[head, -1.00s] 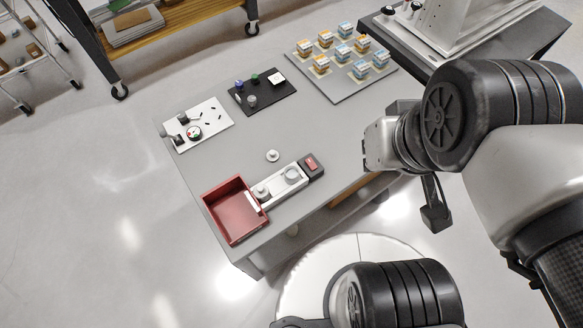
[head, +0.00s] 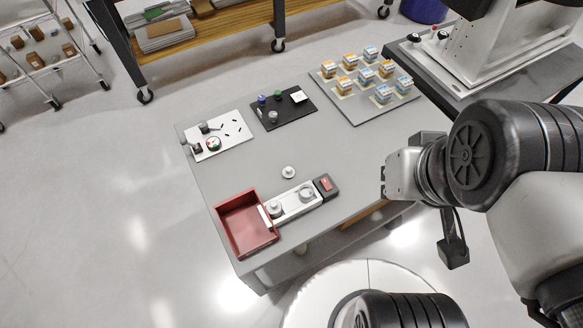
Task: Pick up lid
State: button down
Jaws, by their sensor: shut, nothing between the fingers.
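A small round pale piece with a raised centre, which looks like the lid (head: 289,172), lies alone on the grey table (head: 245,180), behind a white fixture (head: 297,204). The fixture holds a round knobbed piece (head: 275,207) at its left and a ring-like round part (head: 306,193) at its right. My gripper (head: 386,181) is at the right, over the table's right edge, well apart from the lid. It looks shut and empty. Its fingers are small here and partly hidden by the wrist.
A red open tray (head: 247,222) adjoins the fixture's left end, and a dark block with a red top (head: 326,186) its right end. A white board (head: 218,134), a black board (head: 284,107) and a grey board with several small boxes (head: 365,82) stand farther back. The table's middle is clear.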

aim_at(289, 172)
jog(key=i+l+u, duration=0.1)
jog(key=u, duration=0.25)
jog(key=l+u, duration=0.15)
jog(key=u, duration=0.2)
jog(key=i+l+u, duration=0.1)
jog(key=u, duration=0.25)
jog(key=l, duration=0.1)
